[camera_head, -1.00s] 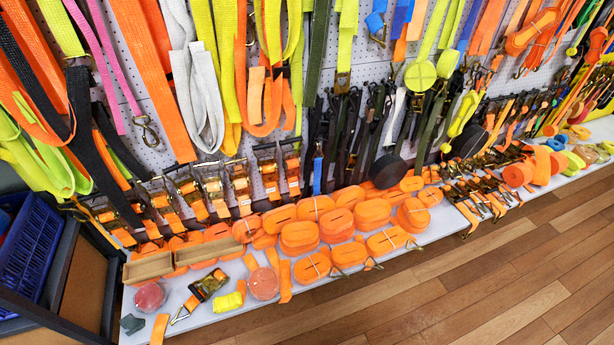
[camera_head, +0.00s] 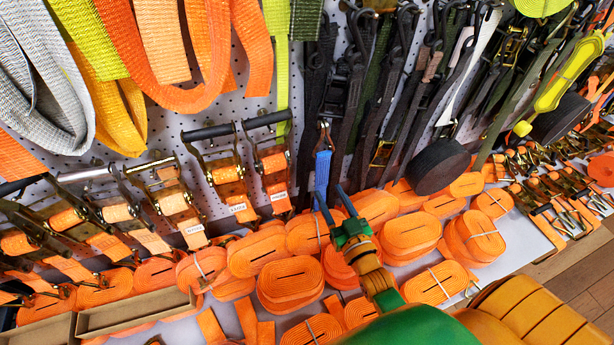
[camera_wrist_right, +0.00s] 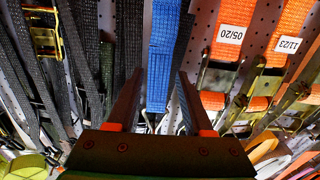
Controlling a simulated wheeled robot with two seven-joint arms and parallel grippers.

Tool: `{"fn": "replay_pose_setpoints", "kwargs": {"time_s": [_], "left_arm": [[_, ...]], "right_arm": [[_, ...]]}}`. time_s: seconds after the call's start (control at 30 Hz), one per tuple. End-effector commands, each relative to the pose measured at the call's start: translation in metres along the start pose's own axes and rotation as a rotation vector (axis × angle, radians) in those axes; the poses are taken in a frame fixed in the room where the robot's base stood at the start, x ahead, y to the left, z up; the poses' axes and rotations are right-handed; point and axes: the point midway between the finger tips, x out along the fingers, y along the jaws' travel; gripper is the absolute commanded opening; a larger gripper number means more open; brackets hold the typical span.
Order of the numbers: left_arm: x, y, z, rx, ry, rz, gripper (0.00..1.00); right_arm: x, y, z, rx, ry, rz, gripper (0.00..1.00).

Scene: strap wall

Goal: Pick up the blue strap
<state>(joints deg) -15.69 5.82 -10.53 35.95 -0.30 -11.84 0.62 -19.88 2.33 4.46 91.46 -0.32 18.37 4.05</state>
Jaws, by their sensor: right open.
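The blue strap (camera_head: 322,171) hangs short and flat from a metal hook on the pegboard, above the orange rolls. In the right wrist view the blue strap (camera_wrist_right: 164,52) hangs between the jaw lines, its lower end near the gripper. My right gripper (camera_head: 334,202) is open just below the strap in the head view, one finger on each side of its lower end. The right gripper (camera_wrist_right: 160,74) also shows open in the wrist view. Whether a finger touches the strap I cannot tell. My left gripper is not in view.
Dark straps (camera_head: 395,95) with hooks hang close right of the blue strap. Ratchet buckles (camera_head: 232,168) with orange webbing hang to its left. Orange rolls (camera_head: 290,283) crowd the white shelf (camera_head: 520,237) below. A dark round roll (camera_head: 440,166) sits at the right.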

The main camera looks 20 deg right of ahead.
Motion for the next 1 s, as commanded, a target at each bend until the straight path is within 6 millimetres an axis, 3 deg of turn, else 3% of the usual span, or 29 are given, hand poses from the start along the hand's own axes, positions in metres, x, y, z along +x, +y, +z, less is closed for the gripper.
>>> {"fn": "replay_pose_setpoints", "kwargs": {"time_s": [0.33, 0.6, 0.67, 0.8, 1.0], "left_arm": [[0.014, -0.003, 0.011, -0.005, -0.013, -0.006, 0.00], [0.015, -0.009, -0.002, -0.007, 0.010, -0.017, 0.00], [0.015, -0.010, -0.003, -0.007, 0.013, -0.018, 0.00], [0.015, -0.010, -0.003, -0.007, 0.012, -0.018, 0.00], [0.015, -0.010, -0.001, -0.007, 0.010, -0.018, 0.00]], "right_arm": [[0.060, 0.002, 0.000, -0.001, 0.002, 0.000, 0.51], [0.068, 0.002, -0.001, -0.001, -0.002, 0.000, 0.51], [0.068, 0.002, -0.001, -0.001, -0.002, 0.000, 0.40], [0.068, 0.002, -0.001, -0.001, -0.002, 0.000, 0.03], [0.068, 0.002, -0.002, -0.001, -0.001, 0.000, 0.00]]}}
